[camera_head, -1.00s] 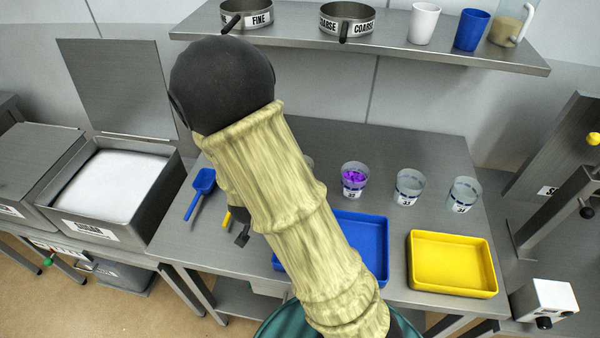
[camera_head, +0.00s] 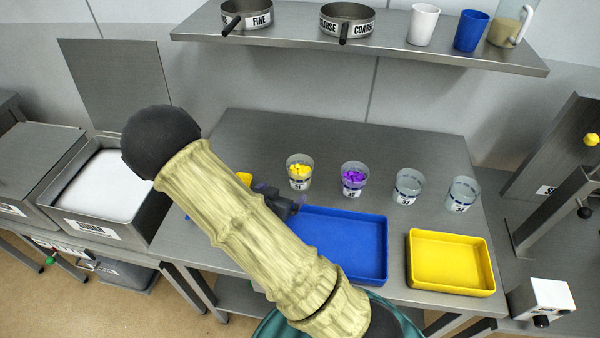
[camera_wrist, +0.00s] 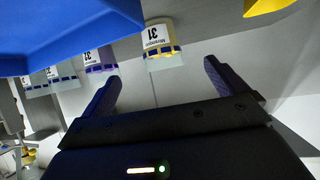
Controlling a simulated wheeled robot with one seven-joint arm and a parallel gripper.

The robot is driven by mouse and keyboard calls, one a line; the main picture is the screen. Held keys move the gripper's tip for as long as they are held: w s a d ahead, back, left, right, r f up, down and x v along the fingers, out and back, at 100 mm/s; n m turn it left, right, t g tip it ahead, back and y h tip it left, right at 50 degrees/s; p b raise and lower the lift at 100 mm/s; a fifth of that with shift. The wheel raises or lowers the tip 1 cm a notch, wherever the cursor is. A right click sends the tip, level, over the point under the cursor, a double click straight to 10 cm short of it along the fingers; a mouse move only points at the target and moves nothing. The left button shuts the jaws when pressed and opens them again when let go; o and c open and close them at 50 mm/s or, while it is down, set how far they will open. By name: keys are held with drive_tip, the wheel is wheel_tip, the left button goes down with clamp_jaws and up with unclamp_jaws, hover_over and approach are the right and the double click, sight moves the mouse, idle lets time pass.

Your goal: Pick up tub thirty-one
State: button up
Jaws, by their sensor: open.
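Tub thirty-one (camera_head: 299,173) is a clear cup with yellow pieces in it, upright on the steel table at the left end of a row of tubs. In the wrist view its "31" label (camera_wrist: 157,37) shows just beyond the gap between my fingers. My gripper (camera_wrist: 162,76) is open, with nothing between the fingers. In the head view my gripper (camera_head: 288,204) is low over the table, in front and slightly left of the tub, partly hidden by my arm.
To the right stand a tub with purple pieces (camera_head: 354,180) and two clear tubs (camera_head: 408,187). A blue tray (camera_head: 345,245) lies in front, close to my gripper, with a yellow tray (camera_head: 450,263) beyond it. A shelf (camera_head: 390,55) overhangs behind.

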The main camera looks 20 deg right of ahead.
sight(295, 180)
drive_tip(key=p+x, duration=0.2)
drive_tip(key=x, duration=0.7)
drive_tip(key=shift+w+d, duration=0.1)
drive_tip(key=p+x, duration=0.1)
drive_tip(key=x, duration=0.1)
drive_tip(key=p+x, duration=0.1)
drive_tip(key=shift+w+d, duration=0.3)
drive_tip(key=shift+d, duration=0.1)
drive_tip(key=shift+w+d+f, duration=0.25)
drive_tip(key=shift+d+f, duration=0.05)
drive_tip(key=shift+d, duration=0.1)
drive_tip(key=shift+a, duration=0.1)
drive_tip(key=shift+w, duration=0.1)
drive_tip(key=c, duration=1.2)
drive_tip(key=shift+c, duration=0.2)
